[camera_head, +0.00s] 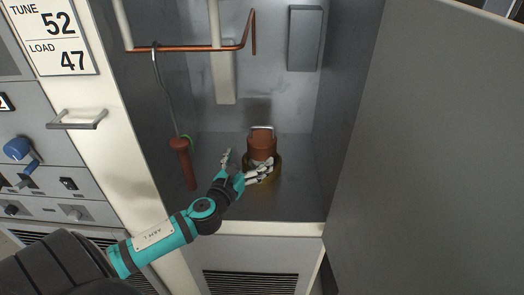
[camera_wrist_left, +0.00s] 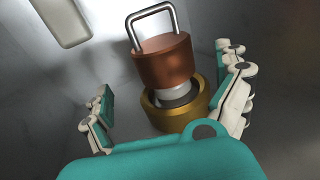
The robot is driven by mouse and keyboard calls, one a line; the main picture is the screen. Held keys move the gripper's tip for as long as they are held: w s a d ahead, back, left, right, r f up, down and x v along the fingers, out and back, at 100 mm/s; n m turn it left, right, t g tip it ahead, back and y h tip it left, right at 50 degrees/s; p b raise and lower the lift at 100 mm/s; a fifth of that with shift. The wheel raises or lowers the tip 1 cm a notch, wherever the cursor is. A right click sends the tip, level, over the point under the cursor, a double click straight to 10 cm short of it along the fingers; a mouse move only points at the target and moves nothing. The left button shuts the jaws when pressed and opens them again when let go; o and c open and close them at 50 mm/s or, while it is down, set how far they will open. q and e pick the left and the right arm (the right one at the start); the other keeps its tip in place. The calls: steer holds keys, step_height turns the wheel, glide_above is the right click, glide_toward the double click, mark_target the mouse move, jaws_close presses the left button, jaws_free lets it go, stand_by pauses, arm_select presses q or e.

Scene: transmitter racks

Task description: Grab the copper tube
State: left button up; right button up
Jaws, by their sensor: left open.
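The copper tube (camera_head: 261,145) is a short copper-coloured cylinder with a metal loop handle on top. It stands upright in a brass ring socket (camera_head: 275,183) on the cabinet floor. In the left wrist view the tube (camera_wrist_left: 162,62) shows above the brass ring (camera_wrist_left: 172,117), with a pale band between them. My left gripper (camera_head: 245,165) is open, low in front of the tube. In the head view its right fingers overlap the socket and tube base. In the left wrist view its fingers stand on either side, apart from the tube on the left. My right gripper is out of view.
A red-brown handle (camera_head: 183,163) with a hooked rod hangs at the left from a horizontal copper pipe (camera_head: 190,48). A white post (camera_head: 223,75) and a grey box (camera_head: 304,38) are behind. The open door (camera_head: 430,150) bounds the right side; a sill runs along the front.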

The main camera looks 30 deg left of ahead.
mark_target(254, 152)
arm_select(q)
steer(key=w, duration=0.3)
steer(key=shift+w+a, duration=0.25)
steer(key=w, duration=0.3)
steer(key=w+p, duration=0.1)
steer(key=w, duration=0.1)
steer(key=shift+a+f, duration=0.2)
steer(key=shift+f, duration=0.1)
steer(key=shift+s, duration=0.1)
steer(key=c, duration=1.5)
steer(key=shift+r, duration=0.35)
steer(key=shift+f, duration=0.1)
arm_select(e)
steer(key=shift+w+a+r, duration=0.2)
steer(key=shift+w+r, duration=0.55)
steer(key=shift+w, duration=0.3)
